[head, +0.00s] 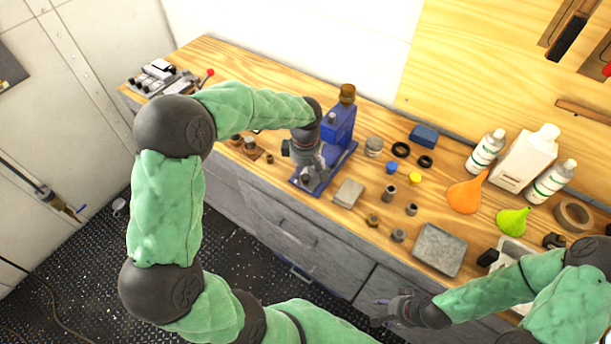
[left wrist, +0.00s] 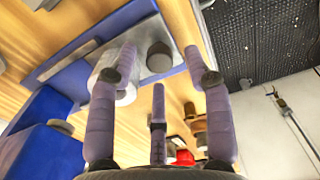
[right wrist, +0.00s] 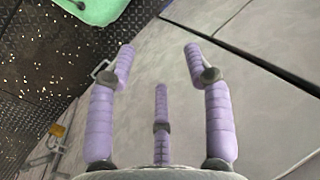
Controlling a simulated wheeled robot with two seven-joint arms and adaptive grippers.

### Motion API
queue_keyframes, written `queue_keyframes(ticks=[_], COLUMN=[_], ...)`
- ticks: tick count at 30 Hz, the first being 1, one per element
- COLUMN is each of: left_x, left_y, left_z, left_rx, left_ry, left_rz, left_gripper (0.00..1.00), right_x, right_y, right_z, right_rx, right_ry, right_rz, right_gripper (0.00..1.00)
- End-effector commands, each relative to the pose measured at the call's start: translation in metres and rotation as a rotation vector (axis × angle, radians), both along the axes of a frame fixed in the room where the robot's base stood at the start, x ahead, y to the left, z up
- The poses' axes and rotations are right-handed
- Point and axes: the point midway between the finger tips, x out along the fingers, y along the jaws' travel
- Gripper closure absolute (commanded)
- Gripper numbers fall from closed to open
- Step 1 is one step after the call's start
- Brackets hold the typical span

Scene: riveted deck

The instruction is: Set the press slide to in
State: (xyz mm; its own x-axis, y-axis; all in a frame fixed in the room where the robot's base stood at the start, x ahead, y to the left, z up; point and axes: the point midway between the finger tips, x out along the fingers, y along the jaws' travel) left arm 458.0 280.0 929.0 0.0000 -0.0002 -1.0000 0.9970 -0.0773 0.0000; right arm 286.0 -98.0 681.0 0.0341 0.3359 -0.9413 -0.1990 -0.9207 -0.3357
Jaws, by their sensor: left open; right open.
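The blue press (head: 338,122) stands on the wooden bench, with a brown knob-like top (head: 347,94) and a blue base. My left gripper (head: 306,166) is at the press's front left side, over its base, and hides part of it. In the left wrist view its fingers (left wrist: 160,80) are open. A silvery round part (left wrist: 112,88) and the blue base plate (left wrist: 75,72) show beyond and between them; I cannot tell whether a finger touches. Which part is the slide, and its setting, I cannot tell. My right gripper (head: 392,306) is open and empty before the drawers (right wrist: 225,60).
Right of the press are a grey block (head: 348,193), a blue box (head: 424,135), black rings, funnels, bottles (head: 487,151) and a grey tray (head: 438,249). A red-knobbed device (head: 165,77) stands at the bench's left end. The riveted floor (head: 80,270) is open.

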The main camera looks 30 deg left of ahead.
Motion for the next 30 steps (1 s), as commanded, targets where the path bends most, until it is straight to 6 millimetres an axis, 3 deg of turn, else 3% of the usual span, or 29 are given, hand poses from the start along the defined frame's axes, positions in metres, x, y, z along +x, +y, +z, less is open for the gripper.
queue_keyframes(ticks=[5, 14, 19, 20, 26, 30], left_x=[0.0, 0.0, 0.0, 0.0, 0.001, 0.015], left_y=[0.0, 0.0, 0.0, 0.0, 0.0, -0.001], left_z=[-0.013, -0.014, -0.014, -0.014, -0.014, -0.013], left_rx=[0.0, 0.0, 0.0, 0.0, 0.0, 0.0], left_ry=[0.0, 0.0, -0.001, 0.0, 0.0, -0.001], left_rz=[-0.001, -0.001, -0.001, -0.001, -0.001, -0.001], left_gripper=[0.5, 0.5, 0.95, 1.0, 1.0, 1.0], right_x=[0.0, 0.0, 0.0, 0.0, 0.0, 0.0], right_y=[0.0, 0.0, 0.0, 0.0, 0.0, 0.0], right_z=[-0.003, -0.003, -0.003, -0.003, -0.003, -0.002], right_rx=[0.0, 0.0, 0.0, 0.0, 0.0, 0.0], right_ry=[0.0, 0.0, 0.0, 0.0, 0.0, 0.0], right_rz=[0.0, 0.0, 0.0, 0.0, 0.0, 0.0], right_gripper=[0.49, 0.49, 0.49, 0.49, 0.49, 0.49])
